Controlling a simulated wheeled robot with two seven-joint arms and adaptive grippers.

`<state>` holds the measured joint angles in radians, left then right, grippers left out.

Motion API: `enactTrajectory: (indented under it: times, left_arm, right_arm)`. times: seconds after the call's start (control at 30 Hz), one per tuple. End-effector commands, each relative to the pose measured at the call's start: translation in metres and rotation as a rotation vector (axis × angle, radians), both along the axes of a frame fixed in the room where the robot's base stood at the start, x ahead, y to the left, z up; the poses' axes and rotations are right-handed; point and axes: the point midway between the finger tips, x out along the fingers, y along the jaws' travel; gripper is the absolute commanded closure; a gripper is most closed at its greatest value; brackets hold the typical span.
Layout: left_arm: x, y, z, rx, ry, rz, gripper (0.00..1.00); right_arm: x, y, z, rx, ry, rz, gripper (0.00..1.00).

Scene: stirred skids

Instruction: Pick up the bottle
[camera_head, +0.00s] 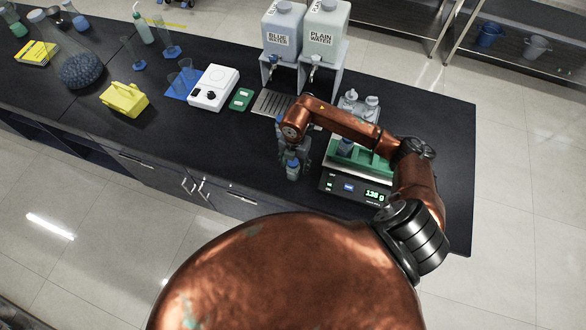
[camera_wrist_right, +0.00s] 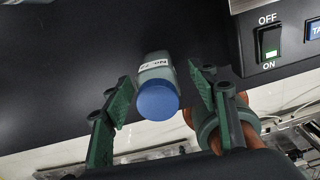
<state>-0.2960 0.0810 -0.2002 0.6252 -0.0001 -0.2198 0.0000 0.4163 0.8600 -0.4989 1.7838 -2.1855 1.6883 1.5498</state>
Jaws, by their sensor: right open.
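A small bottle with a blue cap (camera_head: 292,172) stands on the black bench near its front edge, left of the scale. In the right wrist view the bottle (camera_wrist_right: 157,68) has a pale body with a printed label, and its blue cap faces the camera. My right gripper (camera_wrist_right: 160,78) is open, with one green finger on each side of the bottle. Gaps show between the fingers and the bottle. In the head view my right gripper (camera_head: 290,150) hangs over the bottle and partly hides it. My left gripper is not in view.
A scale (camera_head: 347,187) reading about 138 g holds a green rack (camera_head: 372,166) with a blue-capped bottle (camera_head: 346,144), just right of the gripper. Water tanks (camera_head: 326,30) stand behind. A white device (camera_head: 214,88) and yellow carrier (camera_head: 124,99) are left. The front bench left of the bottle is clear.

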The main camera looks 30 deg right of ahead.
Motion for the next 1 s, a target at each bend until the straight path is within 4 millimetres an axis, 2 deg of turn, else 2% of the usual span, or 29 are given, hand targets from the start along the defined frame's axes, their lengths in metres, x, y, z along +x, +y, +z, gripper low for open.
enactTrajectory:
  times: [0.1,0.23,0.53,1.0]
  left_arm:
    - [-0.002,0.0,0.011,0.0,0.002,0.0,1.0]
    - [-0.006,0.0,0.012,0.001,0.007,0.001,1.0]
    - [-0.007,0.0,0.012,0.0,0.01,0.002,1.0]
    - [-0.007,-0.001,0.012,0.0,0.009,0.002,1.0]
  right_arm:
    - [0.0,0.007,-0.016,0.003,0.005,0.0,0.46]
    - [0.001,0.006,-0.033,0.001,0.002,-0.001,0.46]
    - [0.001,0.005,-0.04,-0.001,0.002,0.001,0.46]
    - [0.001,0.005,-0.039,-0.001,0.001,0.001,0.78]
